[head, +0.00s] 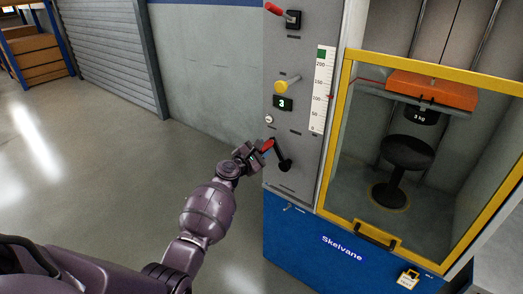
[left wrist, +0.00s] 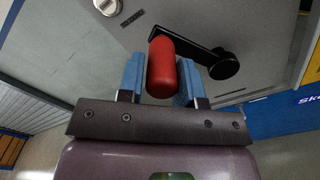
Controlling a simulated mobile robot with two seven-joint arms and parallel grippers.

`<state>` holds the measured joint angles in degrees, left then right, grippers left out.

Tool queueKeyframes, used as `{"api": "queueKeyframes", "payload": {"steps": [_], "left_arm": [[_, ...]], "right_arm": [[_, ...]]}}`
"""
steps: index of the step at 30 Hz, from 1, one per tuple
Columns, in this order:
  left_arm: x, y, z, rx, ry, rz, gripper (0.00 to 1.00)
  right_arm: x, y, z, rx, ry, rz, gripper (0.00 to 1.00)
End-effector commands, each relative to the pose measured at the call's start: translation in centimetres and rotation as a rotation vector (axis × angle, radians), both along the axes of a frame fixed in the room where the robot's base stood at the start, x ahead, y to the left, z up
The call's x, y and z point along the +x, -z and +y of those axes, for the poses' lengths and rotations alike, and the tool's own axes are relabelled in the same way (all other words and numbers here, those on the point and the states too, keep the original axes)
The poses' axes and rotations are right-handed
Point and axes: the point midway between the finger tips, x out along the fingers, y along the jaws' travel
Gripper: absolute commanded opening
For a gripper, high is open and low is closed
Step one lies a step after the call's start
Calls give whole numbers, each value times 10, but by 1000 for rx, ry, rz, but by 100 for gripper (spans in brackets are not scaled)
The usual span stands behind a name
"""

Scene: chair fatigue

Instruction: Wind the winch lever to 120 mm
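The winch lever is a black crank arm with a red handle (head: 267,146), on the grey panel to the left of the yellow-framed cage. Its black hub (head: 285,164) lies below and right of the handle. In the left wrist view the red handle (left wrist: 162,68) stands between the two blue fingers, and the black arm runs right to the hub (left wrist: 223,64). A white scale (head: 322,85) marked 50 to 200 has a red pointer (head: 331,97) near the 100 mark. My right gripper is not in view.
Above the lever are a yellow knob (head: 286,84), a display reading 3 (head: 283,103) and a red-handled switch (head: 291,19). Inside the cage, an orange block (head: 432,91) with a 3 kg weight (head: 416,115) hangs over a black stool (head: 407,154). The floor at left is clear.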

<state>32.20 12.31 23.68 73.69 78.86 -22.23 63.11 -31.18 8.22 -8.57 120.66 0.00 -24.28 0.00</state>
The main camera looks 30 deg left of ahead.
Motion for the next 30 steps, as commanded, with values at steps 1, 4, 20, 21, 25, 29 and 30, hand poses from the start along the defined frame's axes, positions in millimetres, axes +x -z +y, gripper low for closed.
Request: {"api": "queueKeyframes", "payload": {"steps": [1, 4, 20, 21, 25, 29, 30], "left_arm": [[0, -2, 0, 1, -1, -2, 41], [0, -1, 0, 1, 1, -1, 54], [-24, -2, 2, 0, 1, -1, 54], [-31, -3, 2, 1, 1, -2, 54], [-54, -3, 4, 1, 1, -2, 54], [-75, -2, 6, 1, 0, -1, 54], [-81, -2, 7, 2, 0, -2, 54]], "right_arm": [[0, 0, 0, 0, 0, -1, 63], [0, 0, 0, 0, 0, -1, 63], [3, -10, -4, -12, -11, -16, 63], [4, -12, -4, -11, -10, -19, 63], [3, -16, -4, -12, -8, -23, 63], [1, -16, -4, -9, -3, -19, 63], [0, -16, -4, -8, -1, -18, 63]]}}
